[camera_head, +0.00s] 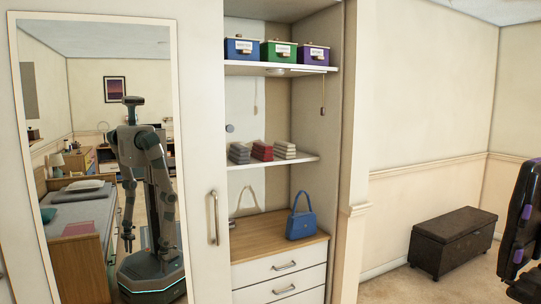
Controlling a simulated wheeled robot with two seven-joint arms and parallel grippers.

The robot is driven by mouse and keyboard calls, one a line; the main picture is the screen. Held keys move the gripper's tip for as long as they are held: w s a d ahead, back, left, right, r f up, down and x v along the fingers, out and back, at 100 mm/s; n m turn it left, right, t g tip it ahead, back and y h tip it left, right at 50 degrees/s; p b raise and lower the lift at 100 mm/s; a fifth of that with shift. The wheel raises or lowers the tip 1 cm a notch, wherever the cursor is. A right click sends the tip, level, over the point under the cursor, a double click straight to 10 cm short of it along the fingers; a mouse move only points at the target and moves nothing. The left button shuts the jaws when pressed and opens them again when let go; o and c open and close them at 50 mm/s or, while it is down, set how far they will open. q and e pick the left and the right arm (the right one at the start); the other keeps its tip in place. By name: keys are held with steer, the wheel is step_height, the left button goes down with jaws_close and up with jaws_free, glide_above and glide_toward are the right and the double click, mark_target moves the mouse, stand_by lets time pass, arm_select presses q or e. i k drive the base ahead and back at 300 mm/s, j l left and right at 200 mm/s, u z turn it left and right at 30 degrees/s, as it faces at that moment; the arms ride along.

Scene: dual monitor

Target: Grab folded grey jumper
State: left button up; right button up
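Three small stacks of folded clothes lie side by side on the middle shelf of an open wardrobe. The left stack is dark grey and looks like the folded grey jumper (239,153). A red folded stack (262,151) is in the middle, and a pale beige-grey folded stack (285,150) is on the right. Neither of my grippers shows directly. My body appears only as a reflection in the mirror, with the arms hanging down, and the finger state there is too small to tell.
The shelf (300,161) is open at the front. Above it stand blue (242,49), green (278,52) and purple (313,54) boxes. A blue handbag (301,222) stands below, over drawers (285,266). The mirrored door (60,110) is left; a dark chest (450,240) stands right.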

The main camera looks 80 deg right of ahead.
mark_target(239, 154)
steer(key=z, duration=2.55)
